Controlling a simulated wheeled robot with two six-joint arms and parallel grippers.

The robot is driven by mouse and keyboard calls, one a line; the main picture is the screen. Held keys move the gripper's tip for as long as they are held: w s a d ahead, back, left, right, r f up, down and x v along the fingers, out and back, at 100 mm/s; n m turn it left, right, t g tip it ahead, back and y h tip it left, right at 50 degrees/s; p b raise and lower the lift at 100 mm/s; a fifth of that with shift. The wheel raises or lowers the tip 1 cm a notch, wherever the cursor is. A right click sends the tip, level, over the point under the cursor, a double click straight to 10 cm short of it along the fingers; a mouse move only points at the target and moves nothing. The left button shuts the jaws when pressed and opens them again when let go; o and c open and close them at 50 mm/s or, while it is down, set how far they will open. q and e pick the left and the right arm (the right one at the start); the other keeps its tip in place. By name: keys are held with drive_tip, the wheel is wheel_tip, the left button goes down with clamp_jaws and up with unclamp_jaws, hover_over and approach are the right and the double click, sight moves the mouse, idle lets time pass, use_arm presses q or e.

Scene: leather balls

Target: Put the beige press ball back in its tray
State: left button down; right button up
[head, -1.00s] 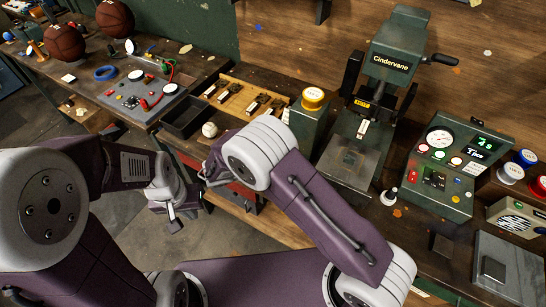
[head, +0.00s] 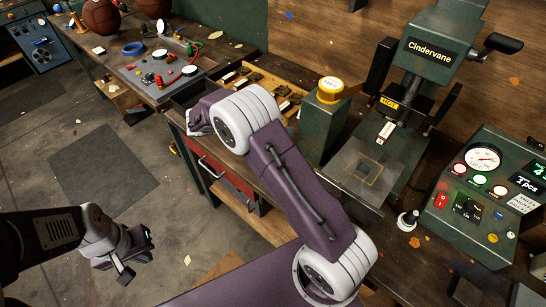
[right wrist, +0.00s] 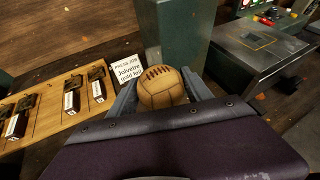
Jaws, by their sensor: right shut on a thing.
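The beige press ball (right wrist: 162,90), tan with dark lacing, sits between the fingers of my right gripper (right wrist: 168,98) in the right wrist view. The gripper is shut on it. In the head view the ball is hidden behind my right arm's wrist. A dark open tray (head: 193,94) lies on the bench just beyond that wrist, partly covered by it; I cannot tell whether it is the ball's tray. My left gripper (head: 130,264) hangs over the floor at the lower left, away from the bench; its jaw opening is unclear.
A wooden rack with stamps (head: 262,88) lies behind my right wrist. A white job card (right wrist: 128,70) stands by the ball. A green post with a yellow button (head: 330,90) and the hot press (head: 400,120) stand to the right. A control box (head: 480,185) is further right.

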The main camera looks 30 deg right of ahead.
drive_tip(key=shift+s+d+f, duration=0.1)
drive_tip(key=shift+d+f, duration=0.05)
drive_tip(key=shift+f, duration=0.2)
wheel_tip(320, 180, down, 6)
drive_tip(key=shift+r, duration=0.1)
wheel_tip(320, 180, down, 3)
drive_tip(key=shift+f, duration=0.55)
drive_tip(key=o, duration=1.3)
drive_tip(key=shift+o, duration=0.2)
drive_tip(key=shift+r, duration=0.1)
